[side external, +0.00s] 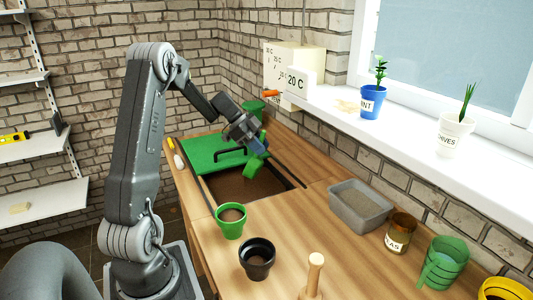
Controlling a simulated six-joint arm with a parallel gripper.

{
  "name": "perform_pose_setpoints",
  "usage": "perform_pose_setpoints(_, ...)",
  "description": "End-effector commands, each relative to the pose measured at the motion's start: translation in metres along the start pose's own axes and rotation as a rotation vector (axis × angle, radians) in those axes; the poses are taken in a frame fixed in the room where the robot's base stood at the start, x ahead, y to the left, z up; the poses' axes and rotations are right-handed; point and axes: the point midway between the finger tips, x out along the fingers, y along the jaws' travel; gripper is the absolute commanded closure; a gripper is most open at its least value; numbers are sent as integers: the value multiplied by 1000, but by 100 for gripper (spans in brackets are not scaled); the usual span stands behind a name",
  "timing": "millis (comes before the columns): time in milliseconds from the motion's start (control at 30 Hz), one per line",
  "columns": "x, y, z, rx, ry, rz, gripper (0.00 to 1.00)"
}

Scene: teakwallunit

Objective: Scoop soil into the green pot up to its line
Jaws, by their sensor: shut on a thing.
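The green pot (231,231) stands upright on the wooden worktop, in front of the soil bin. Brown soil shows inside it; its line cannot be made out. The soil (228,190) lies in a sunken rectangular bin in the worktop. My gripper (257,149) is above the far part of this bin, shut on a green scoop (255,167). The scoop is tilted, over or just at the soil; contact cannot be told. Whether it carries soil is hidden.
A green lid (205,151) with a black handle lies behind the bin. Potted plants (371,103) line the sill.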

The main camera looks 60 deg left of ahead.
Motion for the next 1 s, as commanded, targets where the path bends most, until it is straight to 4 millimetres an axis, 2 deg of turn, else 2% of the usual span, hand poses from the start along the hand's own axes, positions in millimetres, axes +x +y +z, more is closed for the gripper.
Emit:
perform_pose_setpoints(300,-27,-7,17,-42,235,21,100)
perform_pose_setpoints(500,-38,-9,23,-56,327,31,100)
perform_pose_setpoints(1000,-41,-10,24,-60,358,34,100)
